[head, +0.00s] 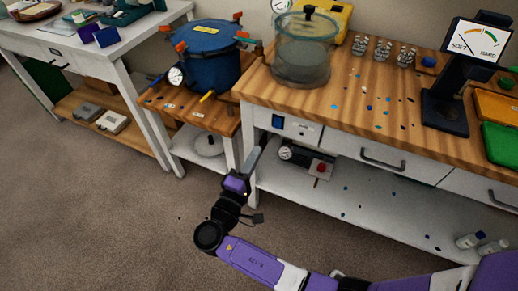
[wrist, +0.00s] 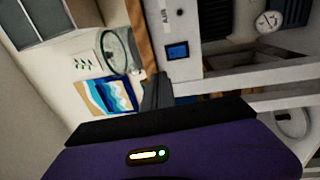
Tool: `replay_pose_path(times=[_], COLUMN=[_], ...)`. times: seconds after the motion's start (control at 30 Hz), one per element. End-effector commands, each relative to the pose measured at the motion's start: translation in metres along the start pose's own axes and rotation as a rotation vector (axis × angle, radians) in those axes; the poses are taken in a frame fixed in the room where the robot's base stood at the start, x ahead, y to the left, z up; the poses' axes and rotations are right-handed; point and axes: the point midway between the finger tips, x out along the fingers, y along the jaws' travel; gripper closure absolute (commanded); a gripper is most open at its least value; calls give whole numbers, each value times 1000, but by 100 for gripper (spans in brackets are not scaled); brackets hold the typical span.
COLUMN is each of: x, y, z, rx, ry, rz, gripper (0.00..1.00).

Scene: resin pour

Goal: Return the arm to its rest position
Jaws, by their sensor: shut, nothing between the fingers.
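My gripper (head: 252,160) is in the middle of the head view, in front of the gap between the low blue-pot stand and the wooden-topped bench. Its fingers are together, with nothing held. My purple and white arm stretches from the lower right to it. In the wrist view my purple gripper body fills the bottom, and the dark fingers (wrist: 157,92) point toward the bench side. The gripper appears apart from the furniture, though its exact distance is hard to tell.
The wooden-topped bench (head: 345,115) carries a clear chamber (head: 302,50), several small cups and a hardness gauge (head: 470,55). A blue pressure pot (head: 208,55) stands on the lower stand. A white table (head: 75,55) is at left. Bare carpet (head: 90,215) lies in front.

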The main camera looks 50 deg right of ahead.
Motion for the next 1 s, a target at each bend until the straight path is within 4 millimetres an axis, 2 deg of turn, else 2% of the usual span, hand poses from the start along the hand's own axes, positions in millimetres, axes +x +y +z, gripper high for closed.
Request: replay_pose_path(times=[0.67, 0.77, 0.9, 1.0], x=[-2, -2, -6, -24], y=[0, -6, -19, -40], z=[-2, -14, -52, -68], rx=[-3, -5, 57, 124], ry=[8, 59, 204, 334], rz=[-1, -27, -156, -300], gripper=[100, 100, 100, 100])
